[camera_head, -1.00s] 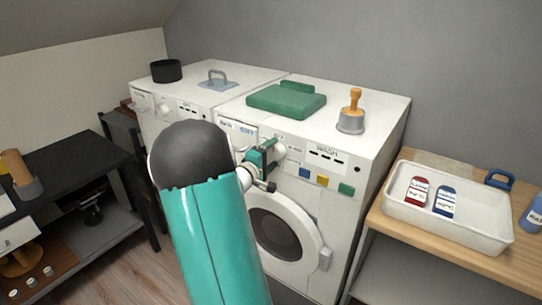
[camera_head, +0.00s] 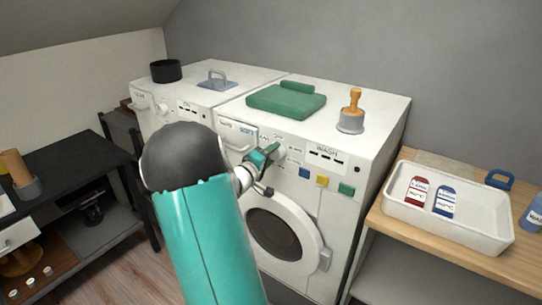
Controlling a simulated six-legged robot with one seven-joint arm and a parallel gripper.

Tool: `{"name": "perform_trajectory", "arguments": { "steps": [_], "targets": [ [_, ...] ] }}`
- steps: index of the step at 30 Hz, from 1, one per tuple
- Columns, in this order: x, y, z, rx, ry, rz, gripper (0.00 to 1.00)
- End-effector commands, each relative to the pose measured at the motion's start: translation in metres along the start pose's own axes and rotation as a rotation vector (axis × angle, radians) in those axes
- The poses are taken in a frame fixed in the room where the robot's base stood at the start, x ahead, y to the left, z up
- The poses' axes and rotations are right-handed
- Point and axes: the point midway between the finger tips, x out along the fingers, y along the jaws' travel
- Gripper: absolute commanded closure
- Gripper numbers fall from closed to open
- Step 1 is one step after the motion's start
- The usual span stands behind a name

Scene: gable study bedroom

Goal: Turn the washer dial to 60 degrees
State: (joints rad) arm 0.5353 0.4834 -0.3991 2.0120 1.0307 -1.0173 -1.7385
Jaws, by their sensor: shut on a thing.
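The washer (camera_head: 327,204) is the white front-loading machine on the right, with the word WASH on its panel and a round door (camera_head: 283,235) below. Its dial (camera_head: 278,150) is a pale knob on the front panel, left of the label, and mostly hidden by my gripper. My gripper (camera_head: 271,153) is teal and dark and reaches the panel from the lower left, shut on the dial. It now looks tilted, its upper end leaning right. The dial's pointer and degree marks are too small or covered to read.
On top are a green folded cloth (camera_head: 286,102) and an orange-handled grey tool (camera_head: 352,115). A second machine (camera_head: 171,107) stands left. A white tray (camera_head: 473,235) sits on the wooden table at right.

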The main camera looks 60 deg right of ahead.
Motion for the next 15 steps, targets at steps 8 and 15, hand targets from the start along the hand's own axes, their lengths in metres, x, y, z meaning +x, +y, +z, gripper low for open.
{"name": "perform_trajectory", "arguments": {
  "steps": [8, 15],
  "targets": [
    [-0.001, -0.0003, -0.0017, 0.26, 0.003, 0.0, 0.71],
    [-0.0009, -0.0004, -0.0015, 0.489, 0.003, 0.0, 0.71]
  ]
}}
